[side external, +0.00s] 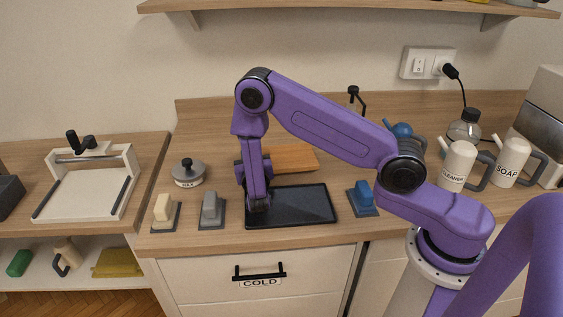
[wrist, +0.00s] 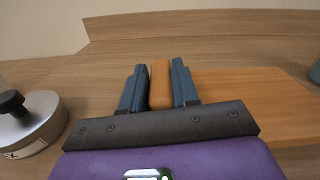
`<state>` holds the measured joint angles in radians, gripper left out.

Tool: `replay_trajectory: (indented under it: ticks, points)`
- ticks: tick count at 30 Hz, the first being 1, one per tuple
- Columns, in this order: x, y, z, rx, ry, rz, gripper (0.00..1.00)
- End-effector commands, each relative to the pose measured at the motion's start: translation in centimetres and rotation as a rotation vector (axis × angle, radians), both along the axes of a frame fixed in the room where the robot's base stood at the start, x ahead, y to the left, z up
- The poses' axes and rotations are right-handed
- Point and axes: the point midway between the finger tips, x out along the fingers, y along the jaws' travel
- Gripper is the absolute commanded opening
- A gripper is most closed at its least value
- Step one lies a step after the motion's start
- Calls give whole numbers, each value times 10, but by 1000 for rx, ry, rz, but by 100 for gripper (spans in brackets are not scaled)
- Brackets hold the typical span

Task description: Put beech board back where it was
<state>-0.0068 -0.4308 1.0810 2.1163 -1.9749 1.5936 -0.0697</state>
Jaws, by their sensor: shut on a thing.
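The beech board (side external: 292,158) is an orange-brown wooden slab on the counter behind the black tray, partly hidden by my arm in the side view. In the wrist view the wooden slab (wrist: 255,98) extends to the right of the fingers. My gripper (wrist: 159,82) points towards the back of the counter. Its two fingers are shut on an upright orange-brown wooden part between them, matching the board in colour. The join between this part and the slab is hidden. In the side view my fingertips are hidden behind the arm.
A black tray (side external: 315,206) lies in front of the board. Cream (side external: 163,212), grey (side external: 212,211) and blue (side external: 362,196) blocks flank the tray. Jugs (side external: 458,165) stand at right. A wooden backsplash (side external: 205,118) rises behind.

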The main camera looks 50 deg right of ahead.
Motion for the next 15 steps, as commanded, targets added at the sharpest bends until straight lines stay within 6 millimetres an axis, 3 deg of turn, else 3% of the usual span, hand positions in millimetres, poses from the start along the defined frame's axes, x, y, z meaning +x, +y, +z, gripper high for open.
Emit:
replay_trajectory:
  ticks: [11,12,14,15]
  points:
    - [0,0,-2,-1,-1,0,0]
    - [0,0,-2,-1,-1,0,43]
    - [0,0,-2,-1,-1,0,59]
    - [0,0,-2,-1,-1,0,59]
